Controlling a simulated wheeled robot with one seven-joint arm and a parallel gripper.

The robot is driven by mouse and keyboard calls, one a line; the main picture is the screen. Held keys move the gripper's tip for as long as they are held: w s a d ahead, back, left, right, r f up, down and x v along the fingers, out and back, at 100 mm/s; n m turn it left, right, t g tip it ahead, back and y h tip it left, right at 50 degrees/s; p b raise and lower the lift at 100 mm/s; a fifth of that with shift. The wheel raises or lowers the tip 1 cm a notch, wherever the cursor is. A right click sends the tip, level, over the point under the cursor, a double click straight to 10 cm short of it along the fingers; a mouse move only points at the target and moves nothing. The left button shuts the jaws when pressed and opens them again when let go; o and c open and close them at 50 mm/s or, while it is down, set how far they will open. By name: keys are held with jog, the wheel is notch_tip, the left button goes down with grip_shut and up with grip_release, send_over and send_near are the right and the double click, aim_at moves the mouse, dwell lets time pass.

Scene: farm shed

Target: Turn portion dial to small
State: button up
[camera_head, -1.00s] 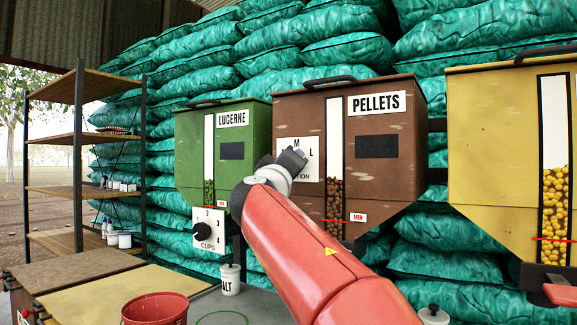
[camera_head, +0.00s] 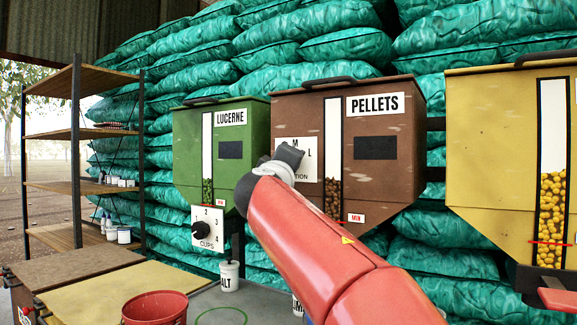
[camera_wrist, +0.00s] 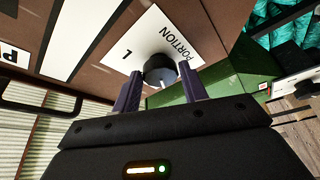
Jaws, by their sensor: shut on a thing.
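The portion dial is a dark round knob (camera_wrist: 160,69) on a white plate (camera_wrist: 150,42) on the front of the brown PELLETS hopper (camera_head: 377,185). In the wrist view the plate's PORTION lettering and one size mark show; the rest is covered. In the head view M and L show on the plate (camera_head: 308,168), and my gripper (camera_head: 289,157) hides the knob. In the wrist view my gripper (camera_wrist: 160,86) has one finger on each side of the knob and is shut on it. I cannot tell which mark the knob points to.
The green LUCERNE hopper (camera_head: 232,178) with its CUPS dial (camera_head: 201,230) stands left of the PELLETS hopper, and a yellow hopper (camera_head: 490,180) stands right. A red bucket (camera_head: 155,308) and a white SALT tub (camera_head: 229,277) are in front. Shelves (camera_head: 76,188) stand at far left.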

jog(key=o, duration=0.9)
jog(key=b+v, duration=0.3)
jog(key=v, duration=0.4)
jog(key=shift+s, duration=0.35)
jog(key=shift+a+f, duration=0.1)
jog(key=shift+a, duration=0.05)
